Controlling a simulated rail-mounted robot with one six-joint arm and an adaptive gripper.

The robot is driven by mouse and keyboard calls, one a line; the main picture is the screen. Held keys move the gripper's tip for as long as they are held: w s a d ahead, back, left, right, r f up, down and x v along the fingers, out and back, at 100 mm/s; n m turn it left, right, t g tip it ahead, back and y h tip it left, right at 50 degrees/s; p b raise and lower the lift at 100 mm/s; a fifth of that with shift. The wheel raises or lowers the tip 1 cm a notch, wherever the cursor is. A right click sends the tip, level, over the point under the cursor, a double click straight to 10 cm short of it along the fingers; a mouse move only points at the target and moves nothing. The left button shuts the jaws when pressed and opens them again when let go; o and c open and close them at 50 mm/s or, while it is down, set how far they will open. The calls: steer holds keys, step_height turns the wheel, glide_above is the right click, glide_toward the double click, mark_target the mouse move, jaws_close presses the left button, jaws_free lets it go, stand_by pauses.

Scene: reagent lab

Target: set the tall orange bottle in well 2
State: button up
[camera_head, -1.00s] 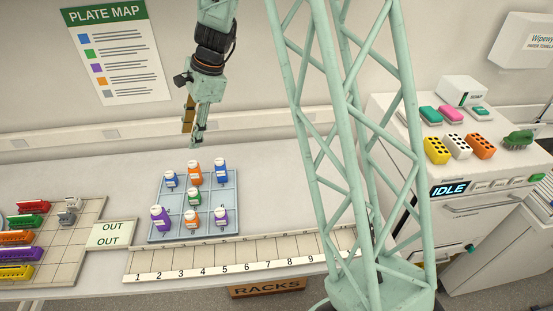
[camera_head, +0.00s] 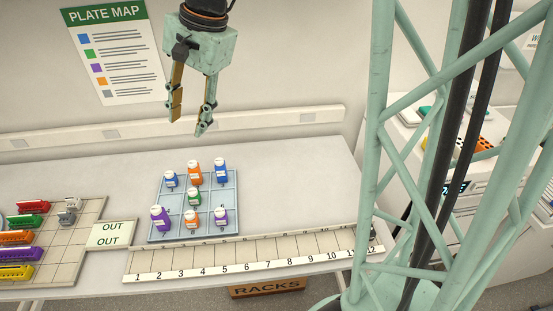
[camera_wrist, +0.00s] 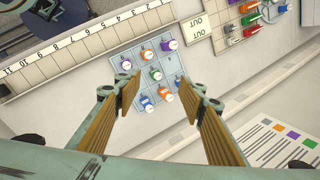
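The tall orange bottle (camera_head: 194,174) stands upright in the back row of the blue gridded tray (camera_head: 155,232), between a short blue bottle (camera_head: 170,180) and a tall blue bottle (camera_head: 221,170). In the wrist view the tall orange bottle (camera_wrist: 166,96) shows between my fingers, farther off. My gripper (camera_head: 189,122) is open and empty, above and apart from the bottles; its spread fingers also show in the wrist view (camera_wrist: 165,98). Well 2 (camera_head: 163,262) is near the left end of the numbered strip at the table's front and looks empty.
A green bottle (camera_head: 194,197) stands mid-tray. A tall purple (camera_head: 160,218), a short orange (camera_head: 192,219) and a short purple bottle (camera_head: 221,217) fill the front row. An OUT label (camera_head: 112,234) and a board of coloured racks (camera_head: 88,245) lie left. The table right of the tray is clear.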

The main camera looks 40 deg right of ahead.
steer(key=s+d+r+n+h, duration=0.1)
steer(key=s+r+n, duration=0.2)
steer(key=s, duration=0.8)
steer(key=s+d+r+n+t+h, duration=0.1)
steer(key=s+r+n, duration=0.2)
steer(key=s, duration=0.8)
steer(key=s+r+n, duration=0.2)
steer(key=s+n, duration=0.3)
steer(key=s, duration=0.6)
steer(key=shift+d+r+n+t+h, duration=0.3)
steer(key=shift+d+r+n+h, duration=0.1)
steer(key=shift+w, duration=0.1)
step_height(320, 180, down, 17)
steer(key=b, duration=1.7)
steer(key=shift+r, duration=0.1)
